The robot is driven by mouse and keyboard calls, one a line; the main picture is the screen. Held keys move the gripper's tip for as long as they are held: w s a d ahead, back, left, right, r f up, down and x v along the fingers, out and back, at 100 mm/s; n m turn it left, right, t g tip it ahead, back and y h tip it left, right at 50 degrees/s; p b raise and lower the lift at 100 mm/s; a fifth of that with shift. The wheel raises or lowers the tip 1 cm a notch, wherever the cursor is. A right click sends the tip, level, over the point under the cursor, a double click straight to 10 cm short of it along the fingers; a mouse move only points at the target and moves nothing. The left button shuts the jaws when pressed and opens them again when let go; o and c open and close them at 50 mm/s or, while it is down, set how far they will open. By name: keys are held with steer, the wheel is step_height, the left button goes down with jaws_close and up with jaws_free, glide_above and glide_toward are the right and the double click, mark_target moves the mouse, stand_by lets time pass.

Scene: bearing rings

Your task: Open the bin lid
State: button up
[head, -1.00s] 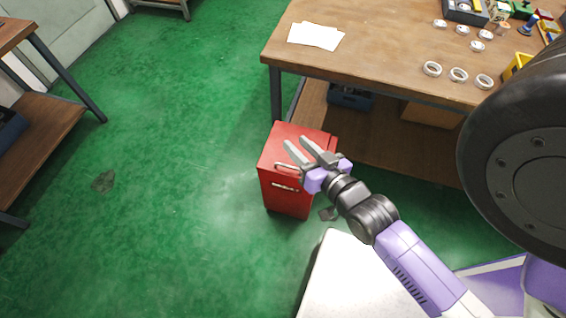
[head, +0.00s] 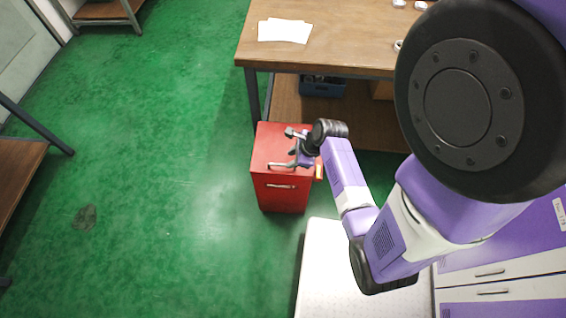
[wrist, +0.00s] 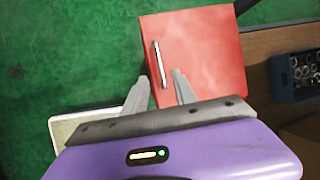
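The red bin (head: 282,193) stands on the green floor beside the wooden workbench. Its flat red lid (head: 270,145) is closed, with a metal bar handle (head: 281,165) near the front edge; the handle also shows in the wrist view (wrist: 160,64). A second handle (head: 281,186) is on the bin's front face. My gripper (head: 292,148) is over the lid, at its right side.
The workbench (head: 345,45) behind the bin carries white papers (head: 285,31). A blue crate (head: 322,86) sits on its lower shelf; it also shows in the wrist view (wrist: 296,76). Another bench (head: 22,170) is at the left. The green floor left of the bin is clear.

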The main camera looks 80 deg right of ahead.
mark_target(282, 165)
steer(key=b+x, duration=0.1)
steer(key=x, duration=0.6)
steer(key=shift+w, duration=0.1)
jaws_close()
stand_by(1.3)
